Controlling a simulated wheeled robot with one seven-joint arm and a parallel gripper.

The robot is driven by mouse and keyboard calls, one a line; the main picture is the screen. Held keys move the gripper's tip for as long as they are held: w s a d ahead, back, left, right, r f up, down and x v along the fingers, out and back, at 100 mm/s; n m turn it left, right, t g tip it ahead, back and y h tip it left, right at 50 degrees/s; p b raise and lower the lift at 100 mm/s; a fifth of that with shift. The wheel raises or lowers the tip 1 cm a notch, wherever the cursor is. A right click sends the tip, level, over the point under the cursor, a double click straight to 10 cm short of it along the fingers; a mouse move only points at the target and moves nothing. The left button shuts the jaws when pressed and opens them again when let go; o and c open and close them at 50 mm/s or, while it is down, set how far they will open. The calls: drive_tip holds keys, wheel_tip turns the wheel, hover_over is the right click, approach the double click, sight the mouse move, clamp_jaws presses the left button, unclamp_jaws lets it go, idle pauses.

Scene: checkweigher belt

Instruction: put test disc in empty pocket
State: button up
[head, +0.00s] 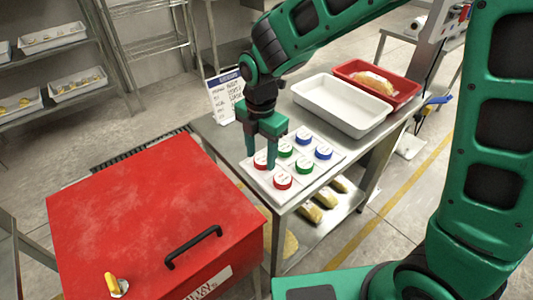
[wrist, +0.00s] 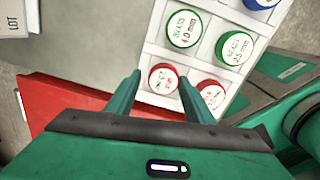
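A white pocketed tray (head: 318,184) sits on the steel table with red, green and blue lidded discs in two rows. My gripper (head: 260,160) points down over the tray's left end. Its fingers are open, one on each side of a red disc (wrist: 163,78), with a gap visible at the left finger in the wrist view. This disc appears to sit in its pocket. A second red disc (head: 282,181) is beside it. Green discs (head: 304,163) and blue discs (head: 323,152) fill the other pockets. I see no empty pocket. The fingers partly hide the nearer red disc in the head view.
A big red box (head: 150,215) with a black handle stands at the front left, close to the tray. An empty white bin (head: 342,105) and a red bin (head: 410,88) holding a bagged item stand behind. A sign (head: 225,95) stands behind my gripper.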

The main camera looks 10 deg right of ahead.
sight(263, 159)
drive_tip(key=shift+s+d+f+g, duration=0.3)
drive_tip(key=shift+s+f, duration=0.2)
drive_tip(key=shift+f, duration=0.05)
drive_tip(key=shift+w+r, duration=0.2)
drive_tip(key=shift+r, duration=0.05)
wheel_tip(263, 159, up, 13)
drive_tip(key=s+d+m, duration=0.3)
drive_tip(key=d+m, duration=1.1)
drive_tip(key=d, duration=0.6)
drive_tip(key=s+d+f+m, duration=0.2)
drive_tip(key=s+d+m, duration=0.6)
drive_tip(key=s+m, duration=0.1)
drive_tip(key=s+d+f+m, duration=0.1)
drive_tip(key=s+d+m, duration=0.7)
drive_tip(key=m, duration=0.2)
drive_tip(key=shift+s+d+f, duration=0.2)
drive_tip(key=shift+s+f, duration=0.15)
drive_tip(key=shift+w, duration=0.1)
